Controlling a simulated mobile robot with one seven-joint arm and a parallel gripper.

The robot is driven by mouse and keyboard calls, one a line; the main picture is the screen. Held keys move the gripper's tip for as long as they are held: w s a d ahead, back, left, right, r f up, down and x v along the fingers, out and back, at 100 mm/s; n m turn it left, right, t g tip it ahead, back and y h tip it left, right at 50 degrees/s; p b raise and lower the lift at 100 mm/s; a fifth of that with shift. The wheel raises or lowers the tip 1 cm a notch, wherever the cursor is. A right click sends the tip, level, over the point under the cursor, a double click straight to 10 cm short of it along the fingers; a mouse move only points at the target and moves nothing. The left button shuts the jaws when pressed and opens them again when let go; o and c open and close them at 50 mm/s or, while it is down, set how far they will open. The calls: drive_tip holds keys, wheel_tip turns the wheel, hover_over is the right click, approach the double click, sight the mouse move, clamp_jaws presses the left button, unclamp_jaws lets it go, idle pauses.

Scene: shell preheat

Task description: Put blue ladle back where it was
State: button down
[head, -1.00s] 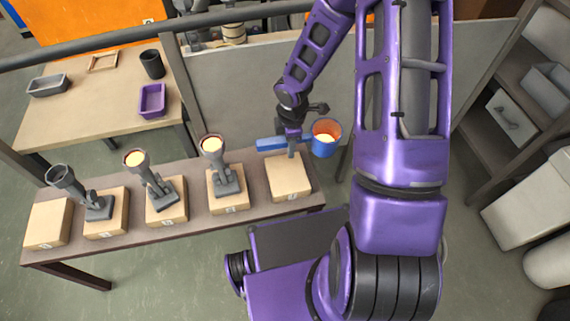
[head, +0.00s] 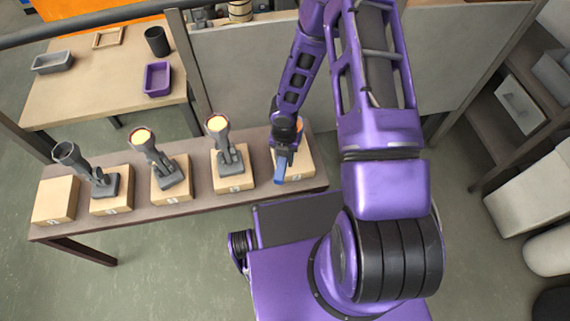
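The blue ladle (head: 280,172) is at my gripper (head: 284,150), over the rightmost wooden block (head: 303,168) on the bench. Its blue handle points down toward the front of the bench. An orange glow shows at its bowl end, which is mostly hidden behind my wrist. My gripper appears shut on the handle, though the fingertips are small and partly hidden. I cannot tell whether the ladle touches the block.
Grey ladle-like tools stand on blocks to the left: one glowing (head: 218,125), another glowing (head: 141,136), and a dark one (head: 66,153). The leftmost block (head: 55,201) is bare. A grey panel (head: 245,80) stands behind the bench (head: 135,222).

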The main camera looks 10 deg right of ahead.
drive_tip(key=shift+f+b, duration=0.55)
drive_tip(key=shift+f, duration=1.6)
drive_tip(key=shift+f, duration=0.2)
drive_tip(key=c, duration=0.6)
unclamp_jaws()
drive_tip(key=shift+o, duration=0.2)
drive_tip(key=shift+r, duration=0.1)
wheel_tip(320, 180, up, 10)
drive_tip(key=p, duration=0.3)
drive_tip(key=shift+w+d+r, duration=0.1)
drive_tip(key=shift+w, duration=0.05)
drive_tip(key=shift+r, duration=1)
